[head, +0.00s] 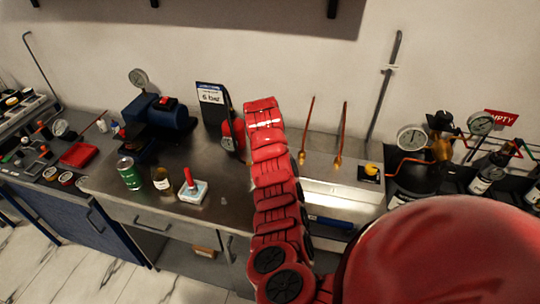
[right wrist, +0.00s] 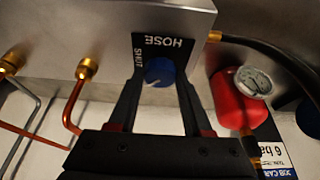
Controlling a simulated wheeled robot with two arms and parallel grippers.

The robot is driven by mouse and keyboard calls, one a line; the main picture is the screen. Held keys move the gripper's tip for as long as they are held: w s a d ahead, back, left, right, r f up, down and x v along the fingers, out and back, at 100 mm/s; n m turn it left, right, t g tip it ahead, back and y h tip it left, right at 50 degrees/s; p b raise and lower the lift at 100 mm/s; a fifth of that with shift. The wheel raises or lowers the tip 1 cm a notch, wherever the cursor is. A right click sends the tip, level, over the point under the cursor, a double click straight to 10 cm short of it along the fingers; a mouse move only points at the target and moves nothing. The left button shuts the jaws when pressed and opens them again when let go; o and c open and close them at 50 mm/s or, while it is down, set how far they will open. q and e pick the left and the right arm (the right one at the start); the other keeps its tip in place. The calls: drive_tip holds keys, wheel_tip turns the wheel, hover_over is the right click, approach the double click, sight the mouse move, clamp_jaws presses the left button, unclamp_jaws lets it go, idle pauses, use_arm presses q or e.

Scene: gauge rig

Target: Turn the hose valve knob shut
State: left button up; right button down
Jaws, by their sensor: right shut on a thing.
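The hose valve knob (right wrist: 160,71) is round and blue, on a black plate (right wrist: 165,43) marked HOSE and SHUT, in the right wrist view. SHUT stands at the knob's left edge, and a white pointer mark shows low on the knob, slanting to the lower left. My right gripper (right wrist: 160,80) is shut on the knob, one dark finger on each side. In the head view my red right arm reaches up over the bench and hides the knob and the gripper. My left gripper is not in view.
A red cylinder with a gauge (right wrist: 240,95) stands close right of the gripper in the right wrist view. Copper pipes (right wrist: 75,105) are at left. On the bench (head: 135,195) stand a green can (head: 129,174), a red-lever switch box (head: 192,188) and a blue pump (head: 160,118).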

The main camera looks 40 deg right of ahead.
drive_tip(key=m+b, duration=0.2)
drive_tip(key=m+g+h+b, duration=0.1)
drive_tip(key=m+b, duration=0.1)
drive_tip(key=shift+w+f+m+g+b, duration=0.15)
drive_tip(key=shift+w+m+g+b, duration=0.05)
drive_tip(key=shift+m+g+b, duration=0.6)
drive_tip(key=shift+m+b, duration=0.35)
drive_tip(key=shift+m, duration=0.35)
drive_tip(key=shift+m+g+b, duration=0.3)
drive_tip(key=shift+m+b, duration=0.15)
drive_tip(key=shift+m, duration=0.45)
drive_tip(key=shift+r, duration=0.2)
drive_tip(key=shift+c, duration=1.6)
unclamp_jaws()
drive_tip(key=shift+a, duration=0.1)
